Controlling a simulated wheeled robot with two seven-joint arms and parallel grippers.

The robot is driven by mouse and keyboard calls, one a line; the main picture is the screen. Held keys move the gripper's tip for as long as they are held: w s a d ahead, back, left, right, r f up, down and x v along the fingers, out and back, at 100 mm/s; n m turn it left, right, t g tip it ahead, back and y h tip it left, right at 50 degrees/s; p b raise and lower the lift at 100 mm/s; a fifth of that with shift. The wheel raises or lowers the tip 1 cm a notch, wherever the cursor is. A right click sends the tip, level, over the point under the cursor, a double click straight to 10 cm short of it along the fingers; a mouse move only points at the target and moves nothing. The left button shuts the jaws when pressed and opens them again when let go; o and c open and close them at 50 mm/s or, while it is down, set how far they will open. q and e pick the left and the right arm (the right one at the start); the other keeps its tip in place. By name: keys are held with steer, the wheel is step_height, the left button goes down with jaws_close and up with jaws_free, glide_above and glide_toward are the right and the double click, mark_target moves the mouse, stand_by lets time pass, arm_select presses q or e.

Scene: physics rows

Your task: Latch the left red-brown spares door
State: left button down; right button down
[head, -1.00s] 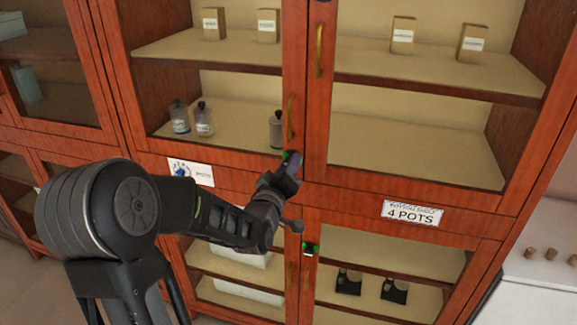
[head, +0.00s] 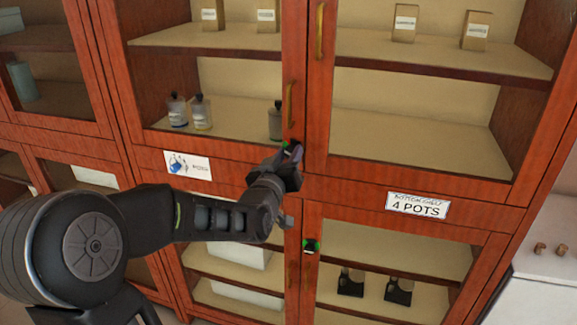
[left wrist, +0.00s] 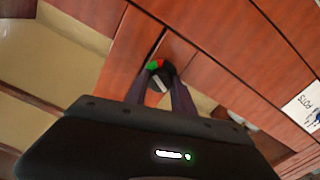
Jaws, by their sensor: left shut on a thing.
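The upper left red-brown glazed door (head: 215,143) looks flush in its frame in the head view, with a brass handle (head: 290,105) on its right stile. A small round latch knob (left wrist: 160,72), dark with a red and a green part and a pale bar, sits at the door's lower right corner. My left gripper (head: 290,153) reaches it from below left and is shut on the knob, one finger on each side in the left wrist view. The gripper hides most of the knob in the head view. My right gripper is not in view.
The upper right door (head: 318,100) with its own brass handle stands beside it. Bottles (head: 201,113) and small boxes (head: 405,24) stand on shelves behind glass. A white counter (head: 550,265) is at right.

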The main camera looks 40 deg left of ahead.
arm_select(q)
steer(key=m+b, duration=0.2)
steer(key=m, duration=0.1)
steer(key=shift+f, duration=0.2)
steer(key=m+b, duration=0.1)
steer(key=m, duration=0.1)
steer(key=shift+m+b, duration=0.3)
steer(key=shift+r+m+b, duration=0.15)
steer(key=shift+m+b, duration=0.8)
steer(key=shift+m, duration=2.65)
steer(key=c, duration=1.1)
jaws_free()
